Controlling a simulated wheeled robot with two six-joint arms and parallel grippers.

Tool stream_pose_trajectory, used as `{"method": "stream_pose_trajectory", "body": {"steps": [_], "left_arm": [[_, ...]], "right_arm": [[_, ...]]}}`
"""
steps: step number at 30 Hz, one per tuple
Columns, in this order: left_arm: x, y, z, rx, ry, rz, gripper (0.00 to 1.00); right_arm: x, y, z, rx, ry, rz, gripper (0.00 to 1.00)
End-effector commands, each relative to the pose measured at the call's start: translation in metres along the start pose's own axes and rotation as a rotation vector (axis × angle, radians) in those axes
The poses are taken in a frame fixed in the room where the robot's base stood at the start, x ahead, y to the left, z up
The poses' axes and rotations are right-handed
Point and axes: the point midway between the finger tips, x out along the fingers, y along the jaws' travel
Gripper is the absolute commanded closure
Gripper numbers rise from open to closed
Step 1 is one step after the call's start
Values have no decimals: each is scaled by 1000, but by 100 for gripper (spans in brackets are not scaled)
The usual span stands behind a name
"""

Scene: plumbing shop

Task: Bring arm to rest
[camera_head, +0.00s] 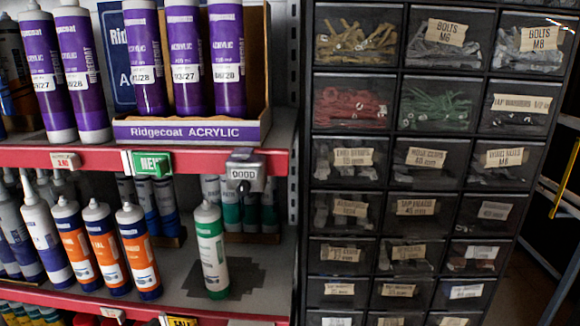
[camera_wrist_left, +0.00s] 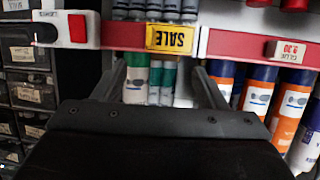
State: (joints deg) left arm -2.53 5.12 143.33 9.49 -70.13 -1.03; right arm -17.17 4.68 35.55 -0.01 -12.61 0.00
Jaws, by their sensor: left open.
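My left gripper (camera_wrist_left: 158,72) shows only in the left wrist view, which is upside down. Its two fingers are spread apart. A white and green tube (camera_wrist_left: 137,82) shows in the gap, nearer the left finger; I cannot tell how far it is from the fingers. The fingers hold nothing that I can see. In the head view, a white and green tube (camera_head: 211,250) stands upright alone near the front of the lower shelf (camera_head: 262,290). No arm or gripper shows in the head view, and my right gripper is in neither view.
Orange and blue tubes (camera_head: 138,252) stand left of the green tube. The upper shelf's red edge (camera_head: 75,158) carries a grey box marked 000D (camera_head: 245,170). A black drawer cabinet (camera_head: 340,227) stands to the right. A yellow SALE tag (camera_wrist_left: 171,39) shows in the wrist view.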

Motion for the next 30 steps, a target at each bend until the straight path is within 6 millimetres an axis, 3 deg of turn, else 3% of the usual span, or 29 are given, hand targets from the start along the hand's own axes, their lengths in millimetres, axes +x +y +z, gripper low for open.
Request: {"method": "stream_pose_trajectory", "body": {"steps": [1, 6, 12, 17, 18, 23, 30], "left_arm": [[-8, -9, 40, -6, -116, -33, 34], [-49, -30, 144, -22, -444, -124, 34], [-108, -43, 224, -36, -733, -201, 34], [-159, -49, 271, -46, -933, -254, 34], [-146, -50, 279, -47, -925, -249, 34], [-121, -56, 316, -51, -936, -243, 34], [-88, -62, 392, -60, -969, -234, 34]], "right_arm": [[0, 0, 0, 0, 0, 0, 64], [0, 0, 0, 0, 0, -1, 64], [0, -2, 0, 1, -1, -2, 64], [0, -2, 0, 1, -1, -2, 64], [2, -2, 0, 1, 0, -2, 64], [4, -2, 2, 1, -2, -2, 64], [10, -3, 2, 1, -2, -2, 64]]}}
